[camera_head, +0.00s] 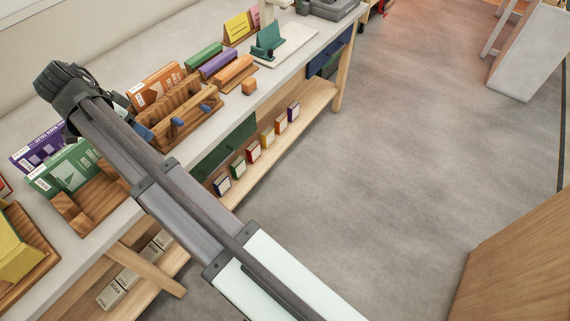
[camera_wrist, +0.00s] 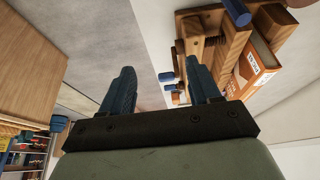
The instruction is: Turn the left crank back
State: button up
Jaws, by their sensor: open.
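A wooden rack-like stand (camera_head: 190,112) on the long table carries two blue-handled cranks on its front side. The left crank (camera_head: 178,122) and the right crank (camera_head: 205,108) both show in the head view. In the wrist view the stand (camera_wrist: 212,22) is at the upper right. A large, near blue handle (camera_wrist: 237,12), likely the left crank, juts across it, partly cut by the top edge. My gripper (camera_wrist: 159,68) is open, with nothing between its fingers. It is beside the stand, apart from the near handle. In the head view my arm hides most of the gripper.
An orange book (camera_head: 155,85) stands behind the stand; purple and green boxes (camera_head: 62,170) stand to its left. A lower shelf (camera_head: 285,110) holds several small boxes. The floor (camera_head: 400,130) in front is clear.

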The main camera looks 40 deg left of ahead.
jog(key=v, duration=0.4)
jog(key=w+d+f+g+h, duration=0.1)
jog(key=w+d+f, duration=0.4)
jog(key=w+f, duration=0.35)
jog(key=w+d+f+h, duration=0.1)
jog(key=w+d+f, duration=0.3)
jog(key=w+f, duration=0.45)
jog(key=w+d+f+n+g+h, duration=0.1)
jog(key=w+d+f+g, duration=0.1)
jog(key=w+d+f, duration=1)
jog(key=shift+w+d+f, duration=0.2)
jog(key=shift+d+f, duration=1)
jog(key=shift+d, duration=0.6)
